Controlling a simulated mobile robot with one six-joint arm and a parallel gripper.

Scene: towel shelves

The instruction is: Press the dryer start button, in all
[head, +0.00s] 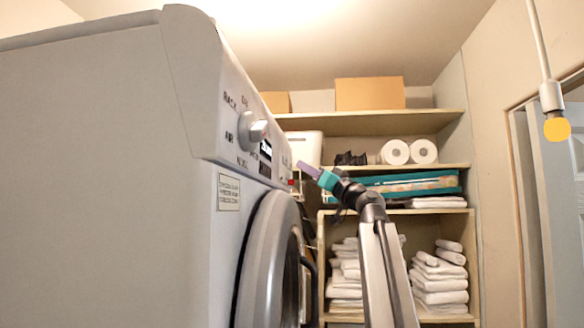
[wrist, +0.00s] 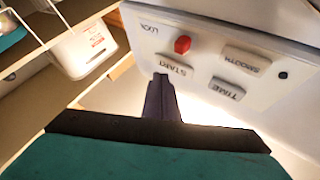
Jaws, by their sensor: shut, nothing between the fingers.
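The dryer (head: 120,120) stands at the left in the head view, with its control panel facing right. In the wrist view its panel (wrist: 215,55) shows a START button (wrist: 177,66), a TIME button (wrist: 228,88), another labelled button (wrist: 247,59) and a red piece (wrist: 182,44) beside the word LOCK. My gripper (head: 303,166) is shut and empty, at the far end of the panel. In the wrist view its purple fingertips (wrist: 160,82) lie just below the START button's label. I cannot tell whether they touch the button.
Shelves (head: 375,117) at the back hold cardboard boxes (head: 370,93), paper rolls (head: 395,152) and folded white towels (head: 440,275). A hanging cord with a yellow end (head: 557,129) is at the right. The round dryer door (head: 268,262) sits below the panel.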

